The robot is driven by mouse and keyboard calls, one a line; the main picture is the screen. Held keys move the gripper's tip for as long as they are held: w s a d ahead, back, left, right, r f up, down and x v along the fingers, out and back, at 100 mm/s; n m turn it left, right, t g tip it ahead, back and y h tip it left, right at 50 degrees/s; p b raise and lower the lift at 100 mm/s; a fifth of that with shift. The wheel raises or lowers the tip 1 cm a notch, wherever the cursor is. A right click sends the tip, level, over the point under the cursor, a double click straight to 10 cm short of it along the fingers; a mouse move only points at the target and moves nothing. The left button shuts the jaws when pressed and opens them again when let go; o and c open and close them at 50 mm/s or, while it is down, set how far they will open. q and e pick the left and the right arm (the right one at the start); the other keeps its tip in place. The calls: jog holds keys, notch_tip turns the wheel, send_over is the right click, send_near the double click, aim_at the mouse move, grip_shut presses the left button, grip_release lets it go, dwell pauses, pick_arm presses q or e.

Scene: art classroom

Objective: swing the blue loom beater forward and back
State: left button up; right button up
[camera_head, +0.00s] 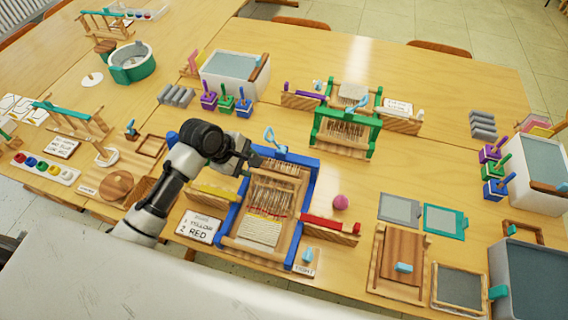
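The blue loom (309,207) stands at the front middle of the table, with warp threads and a woven strip of white, yellow and red. Its blue beater (292,156) is a crossbar at the far end, with a light blue loop handle (270,138) standing up from it. My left gripper (257,159) is at the left end of the beater, close to the bar and just below the handle. Contact cannot be told. Its fingers are small and dark, so their opening is unclear. My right gripper is not in view.
A green loom (373,137) stands behind the blue one. A red shuttle (328,224) and a pink ball (340,202) lie to the right. A yellow shuttle (218,193) and a card reading yellow, red (199,227) lie to the left. A tag (305,264) sits in front.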

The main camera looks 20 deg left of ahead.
aim_at(270, 174)
pick_arm(q)
jog(key=shift+n, duration=0.3)
jog(key=x, duration=0.9)
jog(key=shift+w+d+f, duration=0.1)
jog(key=shift+w+d, duration=0.05)
jog(key=shift+w, duration=0.15)
jog(key=shift+f, duration=0.3)
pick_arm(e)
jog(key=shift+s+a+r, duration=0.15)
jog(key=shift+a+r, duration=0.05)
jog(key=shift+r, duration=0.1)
pick_arm(q)
jog(key=shift+d, duration=0.1)
jog(key=shift+c, duration=0.2)
grip_shut()
